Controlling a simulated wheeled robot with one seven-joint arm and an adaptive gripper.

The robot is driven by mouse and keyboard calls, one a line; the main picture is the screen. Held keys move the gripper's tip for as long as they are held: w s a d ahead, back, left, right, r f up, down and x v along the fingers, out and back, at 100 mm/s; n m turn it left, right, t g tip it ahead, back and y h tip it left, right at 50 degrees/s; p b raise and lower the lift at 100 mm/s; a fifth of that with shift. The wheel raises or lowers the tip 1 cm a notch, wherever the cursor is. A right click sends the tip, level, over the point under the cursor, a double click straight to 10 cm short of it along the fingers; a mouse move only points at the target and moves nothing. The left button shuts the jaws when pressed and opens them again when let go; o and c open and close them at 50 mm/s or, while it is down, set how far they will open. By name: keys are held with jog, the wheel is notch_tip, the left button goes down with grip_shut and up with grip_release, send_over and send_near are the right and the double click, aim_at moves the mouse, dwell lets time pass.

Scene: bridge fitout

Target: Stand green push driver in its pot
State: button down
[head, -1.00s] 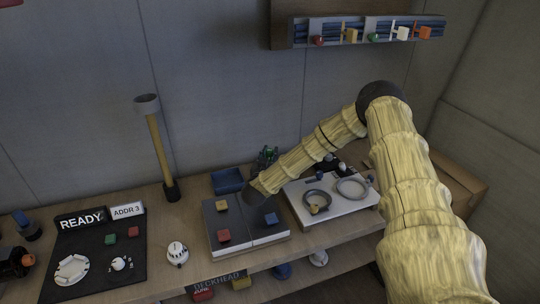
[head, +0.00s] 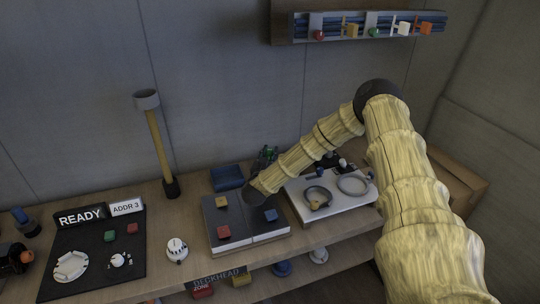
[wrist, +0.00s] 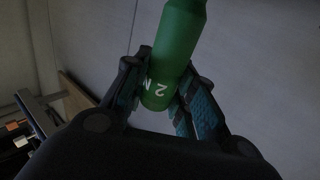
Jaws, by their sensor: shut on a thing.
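The green push driver (wrist: 176,50) is between the two fingers of my gripper (wrist: 160,88) in the wrist view. It has a white "2" and part of another mark on its side, and its upper end runs out of the picture. My gripper is shut on it. In the head view my gripper (head: 265,157) is mostly hidden behind my forearm, just beyond the bench panels, with a little green showing. I cannot make out the driver's pot for certain; it may be hidden behind my arm.
A blue open tray (head: 227,178) lies just left of my gripper. A grey panel (head: 243,235) with coloured blocks is in front, and a white plate (head: 330,212) with two rings is to the right. A tall yellow post (head: 158,145) stands at the left. The wall rack (head: 365,27) hangs above.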

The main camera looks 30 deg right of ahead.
jog(key=c, duration=1.1)
grip_release()
jog(key=shift+v, duration=3.75)
